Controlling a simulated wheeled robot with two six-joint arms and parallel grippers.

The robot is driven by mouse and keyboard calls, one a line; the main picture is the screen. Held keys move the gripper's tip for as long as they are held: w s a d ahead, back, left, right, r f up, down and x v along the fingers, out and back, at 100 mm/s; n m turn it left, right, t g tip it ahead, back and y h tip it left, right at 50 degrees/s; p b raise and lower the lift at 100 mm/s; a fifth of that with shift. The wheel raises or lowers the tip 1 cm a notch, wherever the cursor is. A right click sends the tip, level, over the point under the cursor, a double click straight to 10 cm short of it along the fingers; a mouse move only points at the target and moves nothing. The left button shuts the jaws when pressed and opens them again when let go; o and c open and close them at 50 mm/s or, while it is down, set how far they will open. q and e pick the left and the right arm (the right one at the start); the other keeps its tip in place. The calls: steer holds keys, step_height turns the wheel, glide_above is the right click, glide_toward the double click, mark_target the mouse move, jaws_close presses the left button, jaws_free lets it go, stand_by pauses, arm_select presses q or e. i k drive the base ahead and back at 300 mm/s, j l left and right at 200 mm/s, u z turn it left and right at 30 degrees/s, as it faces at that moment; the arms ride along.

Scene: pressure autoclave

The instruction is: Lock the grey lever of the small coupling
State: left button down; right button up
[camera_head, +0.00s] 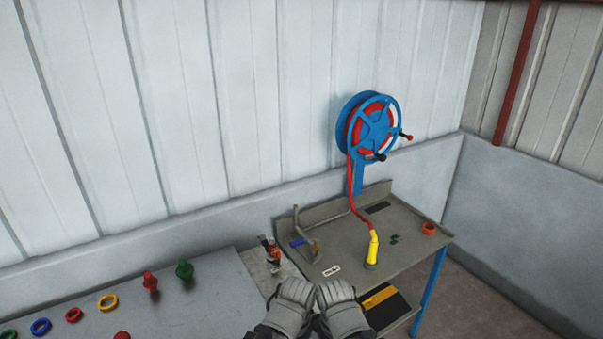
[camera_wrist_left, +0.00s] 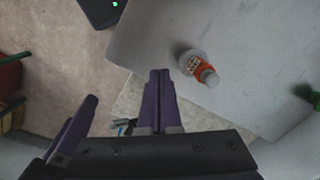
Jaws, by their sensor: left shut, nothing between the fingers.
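In the head view, a bent grey pipe (camera_head: 298,222) stands on the bench, with a blue part (camera_head: 298,243) and a small tan-grey fitting (camera_head: 315,248) near its foot. I cannot tell which part is the small coupling or its grey lever, nor the lever's position. My left gripper (camera_wrist_left: 160,76) shows in the left wrist view, with its dark purple fingers shut and empty. It points toward a grey surface and is apart from the orange object there. I cannot make out this gripper in the head view. My right gripper is not identifiable.
A blue hose reel (camera_head: 370,128) feeds a red hose to a yellow nozzle (camera_head: 372,248). Two grey glove-like shapes (camera_head: 315,305) cover the bench front. The left table (camera_head: 215,300) holds coloured rings and knobs. An orange object (camera_wrist_left: 197,66) lies in the wrist view.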

mark_target(263, 240)
steer(key=z, duration=0.95)
steer(key=l+z, duration=0.3)
steer(key=i+l, duration=0.15)
steer(key=l, duration=0.2)
steer(key=i+l, duration=0.2)
steer(key=l, duration=0.15)
steer(key=i+l+u, duration=0.1)
steer(key=i, duration=0.2)
steer(key=i+l+u, duration=0.1)
steer(key=i+l, duration=0.15)
steer(key=i+u, duration=0.55)
steer(key=i, duration=0.15)
steer(key=i+u, duration=0.25)
steer(key=u, duration=0.25)
steer(key=i+l+u, duration=0.1)
steer(key=i+u, duration=0.15)
steer(key=u, duration=0.2)
steer(key=i+l+u, duration=0.15)
steer(key=u, duration=0.35)
steer(key=i+l+u, duration=0.25)
steer(key=u, duration=0.25)
steer(key=i+l+u, duration=0.1)
steer(key=l+u, duration=0.6)
steer(key=u, duration=0.25)
steer(key=i, duration=0.05)
